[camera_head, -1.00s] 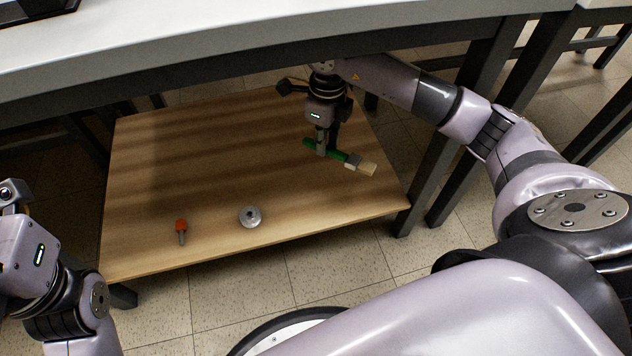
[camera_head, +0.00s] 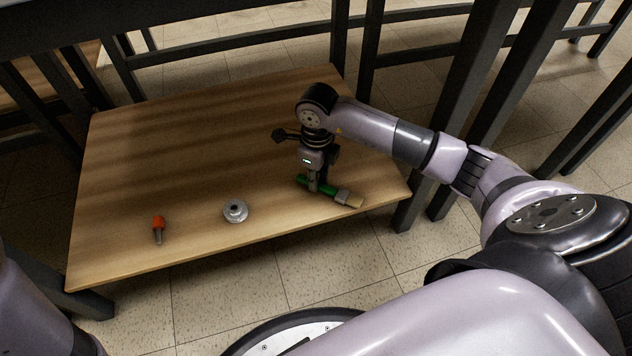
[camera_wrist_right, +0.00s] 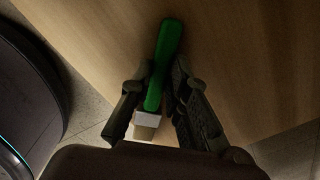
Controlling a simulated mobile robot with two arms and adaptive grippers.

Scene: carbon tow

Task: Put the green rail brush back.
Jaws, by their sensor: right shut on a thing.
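The green rail brush (camera_head: 326,191) has a green handle, a grey collar and a pale bristle end pointing right. It is at the right part of the low wooden shelf (camera_head: 190,150), near the front edge. My right gripper (camera_head: 314,187) points down and is shut on its green handle. In the right wrist view the green handle (camera_wrist_right: 165,60) runs up between the two fingers (camera_wrist_right: 158,95), with the grey collar and pale end below. I cannot tell whether the brush touches the shelf. My left gripper is out of view; only part of my left arm shows at the lower left.
Dark table legs (camera_head: 425,150) stand right of the shelf. The back and left of the shelf are clear.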

